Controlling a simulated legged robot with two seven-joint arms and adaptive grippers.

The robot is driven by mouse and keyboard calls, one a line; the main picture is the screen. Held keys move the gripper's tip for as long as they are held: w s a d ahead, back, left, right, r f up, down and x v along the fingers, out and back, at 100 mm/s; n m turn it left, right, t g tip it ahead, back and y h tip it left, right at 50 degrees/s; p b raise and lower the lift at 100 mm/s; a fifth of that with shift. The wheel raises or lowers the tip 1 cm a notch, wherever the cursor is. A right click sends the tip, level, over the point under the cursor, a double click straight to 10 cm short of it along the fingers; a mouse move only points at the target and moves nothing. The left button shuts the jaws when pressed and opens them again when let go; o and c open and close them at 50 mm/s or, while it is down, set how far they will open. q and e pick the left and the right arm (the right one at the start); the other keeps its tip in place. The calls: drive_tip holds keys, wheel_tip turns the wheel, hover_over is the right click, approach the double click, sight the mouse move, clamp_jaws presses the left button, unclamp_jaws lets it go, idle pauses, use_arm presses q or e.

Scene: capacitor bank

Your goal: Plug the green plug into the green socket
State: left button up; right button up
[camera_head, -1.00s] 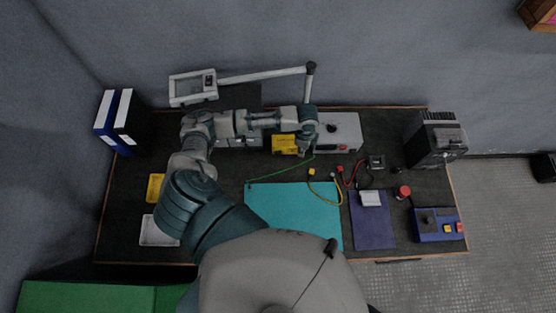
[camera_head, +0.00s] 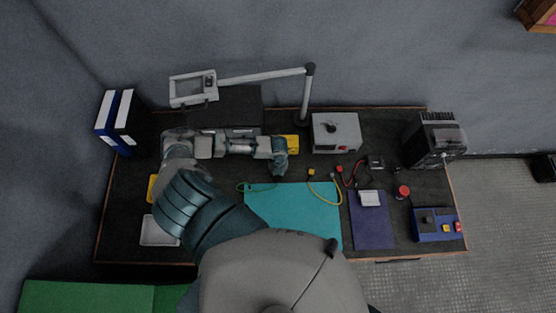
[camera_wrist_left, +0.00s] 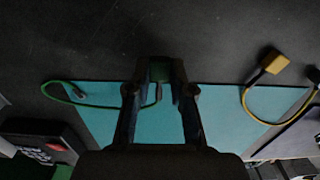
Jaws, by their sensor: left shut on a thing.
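My left gripper (camera_head: 279,172) is above the table, just behind the teal mat, with its jaws pointing down. In the left wrist view, my left gripper (camera_wrist_left: 160,78) is shut on the green plug (camera_wrist_left: 160,71), which shows between the fingertips. The green cable (camera_wrist_left: 75,100) loops from the plug to the left, over the mat's edge; it also shows in the head view (camera_head: 256,188). I cannot make out a green socket in either view. The grey box with a dark knob (camera_head: 336,133) stands to the right of the gripper. My right gripper is not in view.
The teal mat (camera_head: 295,215) lies in front. A yellow plug (camera_head: 311,172) with a yellow cable and a red plug (camera_head: 340,169) lie to the right. A yellow item (camera_head: 293,142) sits behind my arm. A lamp pole (camera_head: 306,95) rises behind the gripper.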

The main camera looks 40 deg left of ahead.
use_arm(q)
drive_tip(key=shift+d, duration=0.1)
drive_tip(key=shift+w, duration=0.2)
drive_tip(key=shift+w+a+f+b, duration=0.1)
drive_tip(key=shift+w+a+b, duration=0.4)
drive_tip(key=shift+b, duration=0.1)
drive_tip(key=shift+w+a+b, duration=0.95)
drive_tip(key=shift+w+a, duration=0.1)
drive_tip(key=shift+w, duration=0.05)
drive_tip(key=shift+w+a+b, duration=0.3)
drive_tip(key=shift+w+a, duration=0.05)
drive_tip(key=shift+w, duration=0.1)
drive_tip(key=shift+r+p, duration=0.25)
drive_tip(key=shift+p, duration=0.15)
